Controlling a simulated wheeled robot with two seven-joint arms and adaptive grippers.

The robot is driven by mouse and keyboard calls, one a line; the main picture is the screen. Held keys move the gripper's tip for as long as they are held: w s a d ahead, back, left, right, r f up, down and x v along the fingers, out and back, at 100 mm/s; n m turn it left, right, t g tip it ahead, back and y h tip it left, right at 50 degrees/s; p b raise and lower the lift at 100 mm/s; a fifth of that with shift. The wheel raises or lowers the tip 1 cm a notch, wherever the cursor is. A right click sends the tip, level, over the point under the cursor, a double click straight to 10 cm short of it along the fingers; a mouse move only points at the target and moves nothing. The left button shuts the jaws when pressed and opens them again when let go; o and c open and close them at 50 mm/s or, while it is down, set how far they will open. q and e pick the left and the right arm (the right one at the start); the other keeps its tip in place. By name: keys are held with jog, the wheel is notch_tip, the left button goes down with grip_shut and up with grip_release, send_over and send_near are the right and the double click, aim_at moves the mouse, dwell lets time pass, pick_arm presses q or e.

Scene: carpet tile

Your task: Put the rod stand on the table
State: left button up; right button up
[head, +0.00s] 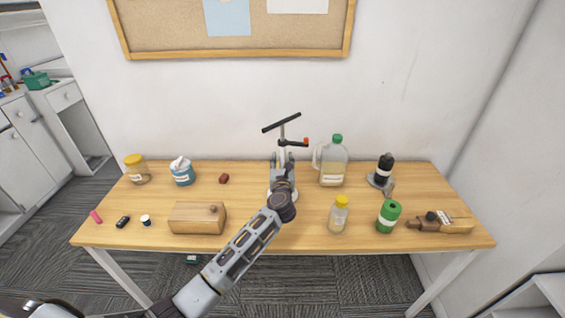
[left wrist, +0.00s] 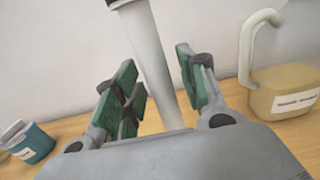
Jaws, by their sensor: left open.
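The rod stand (head: 272,127) is upright at the middle of the table (head: 255,178), with a dark crossbar on top and a side clamp with a red-orange knob. Its lower part is mostly hidden behind my left arm, so I cannot see clearly how its base rests. My left gripper (head: 283,159) is at the pole. In the left wrist view, the pale pole of the rod stand (left wrist: 149,45) passes between the two green-padded fingers of the left gripper (left wrist: 157,68). The fingers are apart, with gaps beside the pole. My right gripper is not in view.
A jug with a green cap (head: 333,166) stands close right of the rod stand. A yellow-capped bottle (head: 339,216) and a green can (head: 388,217) are at the front right. A wooden box (head: 190,219) is at the front left. A blue tub (head: 182,174) stands behind it.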

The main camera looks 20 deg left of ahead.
pick_arm(q)
jog(key=shift+v, duration=3.3)
jog(key=shift+b+v, duration=0.4)
jog(key=shift+v, duration=2.35)
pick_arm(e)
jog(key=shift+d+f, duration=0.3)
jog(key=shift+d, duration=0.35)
